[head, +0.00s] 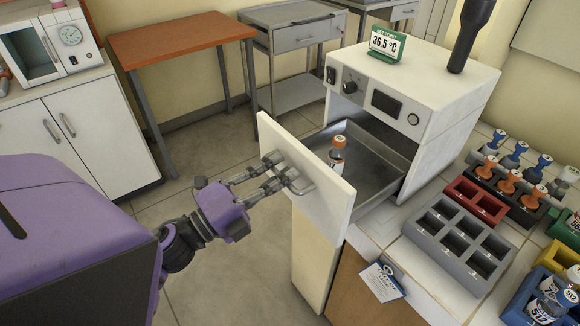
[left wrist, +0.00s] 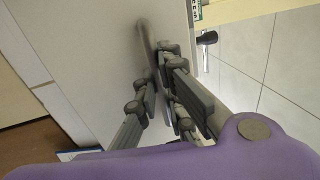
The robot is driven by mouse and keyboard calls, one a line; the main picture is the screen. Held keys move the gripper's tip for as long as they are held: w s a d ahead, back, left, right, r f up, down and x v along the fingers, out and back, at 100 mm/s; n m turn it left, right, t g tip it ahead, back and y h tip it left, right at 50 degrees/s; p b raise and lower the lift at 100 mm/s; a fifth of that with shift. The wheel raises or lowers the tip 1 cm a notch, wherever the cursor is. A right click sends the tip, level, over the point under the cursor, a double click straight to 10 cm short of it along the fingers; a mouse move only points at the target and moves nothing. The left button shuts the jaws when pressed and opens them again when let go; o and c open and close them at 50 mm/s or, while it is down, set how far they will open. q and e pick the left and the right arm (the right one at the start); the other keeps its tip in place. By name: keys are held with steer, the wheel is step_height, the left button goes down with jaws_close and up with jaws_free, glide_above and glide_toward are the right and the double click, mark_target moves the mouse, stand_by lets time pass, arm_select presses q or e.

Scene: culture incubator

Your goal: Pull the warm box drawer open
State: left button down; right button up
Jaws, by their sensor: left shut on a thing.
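The warm box (head: 415,100) is a white cabinet on the counter at the right, with a knob, a dark screen and a 36.5 °C sign on top. Its drawer (head: 375,165) stands pulled out, with a white front panel (head: 325,195) and a grey metal tray behind it. A bottle with an orange cap (head: 338,153) stands in the tray, its lower part hidden by the panel. My left gripper (head: 284,180) is shut on the drawer's bar handle (head: 304,187). The left wrist view shows the fingers (left wrist: 165,85) around the handle (left wrist: 148,45). My right gripper is not in view.
On the counter right of the drawer are a grey rack (head: 460,240) with empty compartments, a red rack (head: 476,200), and several capped bottles. Open floor (head: 220,250) lies left of the drawer.

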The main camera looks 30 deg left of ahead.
arm_select(q)
steer(key=shift+s+a, duration=0.1)
steer(key=shift+s, duration=0.05)
steer(key=c, duration=1.8)
jaws_free()
steer(key=shift+c, duration=0.2)
steer(key=v, duration=1.2)
